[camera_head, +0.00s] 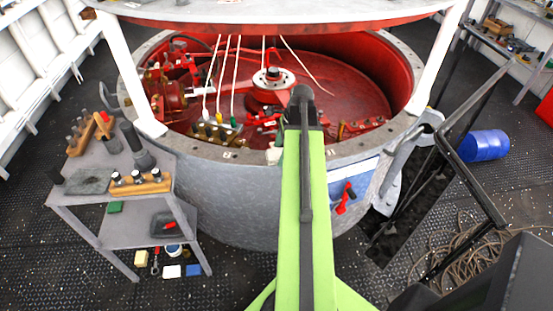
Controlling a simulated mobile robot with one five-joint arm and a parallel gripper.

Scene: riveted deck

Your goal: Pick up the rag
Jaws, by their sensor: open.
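I cannot pick out a rag with certainty. I cannot tell whether any is cloth. A green piece (114,207) and a dark tray (165,224) with something red in it are on the table's lower shelf. My green arm reaches forward over the tank's near rim. No gripper fingers can be made out; my own arm hides what lies beyond its dark end.
A large round grey tank (230,200) with a red interior fills the middle. The grey side table (185,205) holds tools at left. A black frame (478,95), a blue barrel (484,146) and coiled rope (462,245) are at right. Dark studded floor shows between them.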

